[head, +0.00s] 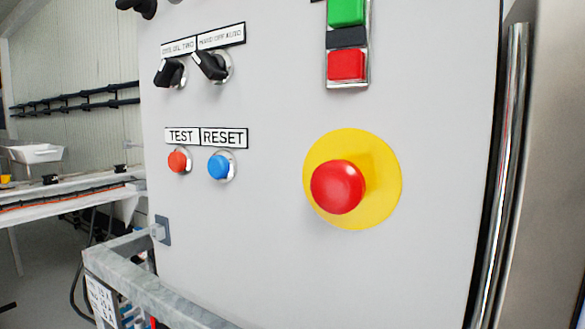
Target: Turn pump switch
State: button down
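A grey control panel (270,240) fills most of the head view. Two black rotary switches sit at its upper left: a left switch (170,73) and a right switch (211,66). Each is under a white label; the right label seems to read "HAND OFF AUTO", while the left one is hard to read. Both knobs point up and to the left or right at a slant. Part of another black knob (140,6) is cut off at the top edge. Which switch is the pump switch I cannot tell. My gripper is not in view.
Below are an orange-red TEST button (179,161) and a blue RESET button (221,167). A red mushroom button (338,187) on a yellow disc (385,180) stands out at right, under a green button (345,11) and red button (346,65). A metal rail (170,295) crosses the lower left.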

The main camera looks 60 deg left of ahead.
aim_at(169, 72)
jog(key=u, duration=1.55)
